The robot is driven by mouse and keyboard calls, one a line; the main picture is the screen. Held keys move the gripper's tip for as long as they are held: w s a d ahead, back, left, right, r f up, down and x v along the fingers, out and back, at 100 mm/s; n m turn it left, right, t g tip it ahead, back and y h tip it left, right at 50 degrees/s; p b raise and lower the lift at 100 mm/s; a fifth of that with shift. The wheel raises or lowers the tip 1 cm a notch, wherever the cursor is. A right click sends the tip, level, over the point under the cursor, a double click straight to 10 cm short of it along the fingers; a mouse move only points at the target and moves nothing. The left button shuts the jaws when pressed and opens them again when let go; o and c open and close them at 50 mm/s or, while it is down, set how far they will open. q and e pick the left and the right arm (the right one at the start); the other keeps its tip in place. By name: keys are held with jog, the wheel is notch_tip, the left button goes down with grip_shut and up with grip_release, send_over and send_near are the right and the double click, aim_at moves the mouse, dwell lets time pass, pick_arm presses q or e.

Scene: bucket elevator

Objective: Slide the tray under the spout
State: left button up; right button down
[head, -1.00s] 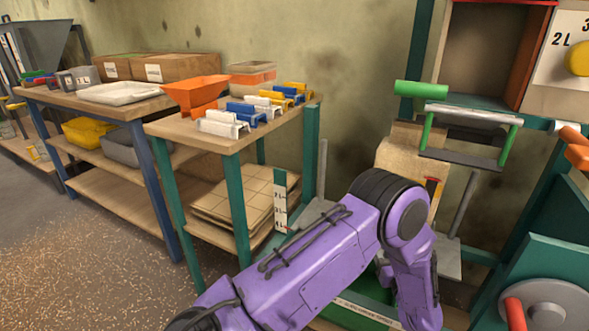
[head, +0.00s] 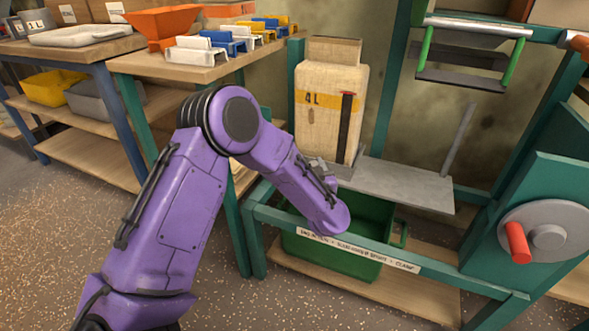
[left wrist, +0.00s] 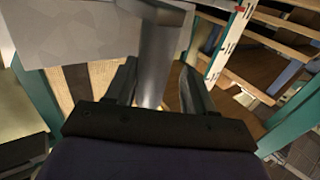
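A flat grey metal plate (head: 405,184), which I take for the tray, lies across the green frame. A tan bag (head: 325,120) marked 4 L, with a yellow band, stands upright at its left end. My left gripper (head: 318,165) is at the lower front of the bag. In the left wrist view, the fingers of my left gripper (left wrist: 158,90) are apart, with a grey metal bar (left wrist: 160,45) between them. I see no clear grip on the bar. My right gripper is out of view. I cannot pick out the spout for certain.
A green bin (head: 340,250) sits below the frame's labelled front rail (head: 400,258). A wheel with a red handle (head: 516,242) is at right. A green-handled bar (head: 475,30) hangs above the plate. A table (head: 190,65) with coloured holders stands at left.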

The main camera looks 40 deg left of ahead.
pick_arm(q)
jog(key=p+v, duration=0.5)
jog(key=v, duration=0.7)
dwell(0.7)
jog(key=shift+s, duration=0.1)
jog(key=shift+r+p, duration=0.15)
jog(key=shift+p, duration=0.4)
jog(key=shift+o, duration=0.2)
jog(key=shift+f, duration=0.2)
